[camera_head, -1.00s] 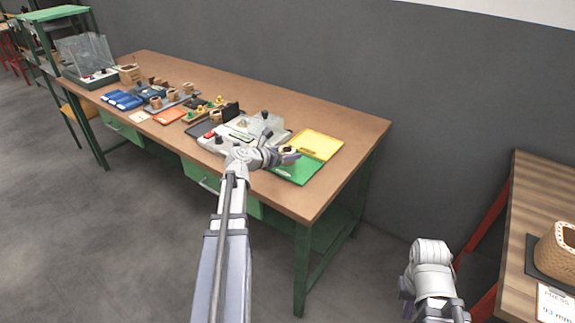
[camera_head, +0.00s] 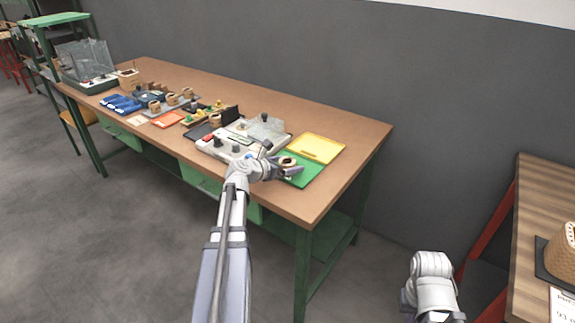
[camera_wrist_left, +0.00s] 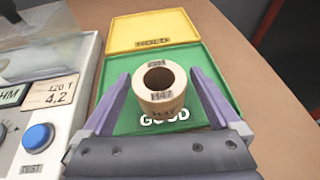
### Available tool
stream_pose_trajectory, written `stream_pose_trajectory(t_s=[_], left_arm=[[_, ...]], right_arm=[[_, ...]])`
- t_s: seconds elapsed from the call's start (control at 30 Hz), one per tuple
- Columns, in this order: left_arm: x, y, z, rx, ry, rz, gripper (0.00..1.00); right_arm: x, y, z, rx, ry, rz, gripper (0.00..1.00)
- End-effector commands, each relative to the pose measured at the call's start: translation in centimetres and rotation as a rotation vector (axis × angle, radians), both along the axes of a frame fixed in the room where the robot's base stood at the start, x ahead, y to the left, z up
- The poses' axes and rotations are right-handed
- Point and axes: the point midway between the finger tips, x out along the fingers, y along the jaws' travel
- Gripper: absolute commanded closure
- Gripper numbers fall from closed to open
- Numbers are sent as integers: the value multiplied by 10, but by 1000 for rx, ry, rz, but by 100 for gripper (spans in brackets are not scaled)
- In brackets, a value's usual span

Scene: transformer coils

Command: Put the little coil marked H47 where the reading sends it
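The little coil marked H47 (camera_wrist_left: 161,88) is a pale tan ring with a dark hole, standing upright over the green GOOD tray (camera_wrist_left: 118,122). It seems to rest on the tray, behind the printed word. My left gripper (camera_wrist_left: 162,75) has one finger on each side of the coil, with narrow gaps that look open. In the head view the coil (camera_head: 288,161) shows just beyond my left gripper (camera_head: 281,160). The meter (camera_wrist_left: 38,115) beside it has a blue TEST button and a card reading 120 T, 4.2.
A yellow HOLD tray (camera_head: 316,148) adjoins the green tray at its far side. Blue trays (camera_head: 122,103), an orange sheet (camera_head: 167,119) and several other coils lie farther left on the bench (camera_head: 345,137). A second table (camera_head: 535,200) stands at right.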

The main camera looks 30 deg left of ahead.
Motion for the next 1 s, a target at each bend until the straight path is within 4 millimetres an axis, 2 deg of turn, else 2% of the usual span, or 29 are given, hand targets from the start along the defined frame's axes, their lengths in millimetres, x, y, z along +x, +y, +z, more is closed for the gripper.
stream_pose_trajectory(t_s=[0.33,0.8,1.0], left_arm=[[0,0,6,0,0,0,0],[-83,14,40,-1,-1,4,0],[-103,18,48,-1,0,1,0]], right_arm=[[0,0,6,0,0,0,100],[0,0,40,0,0,0,100],[0,0,48,0,0,0,100]])
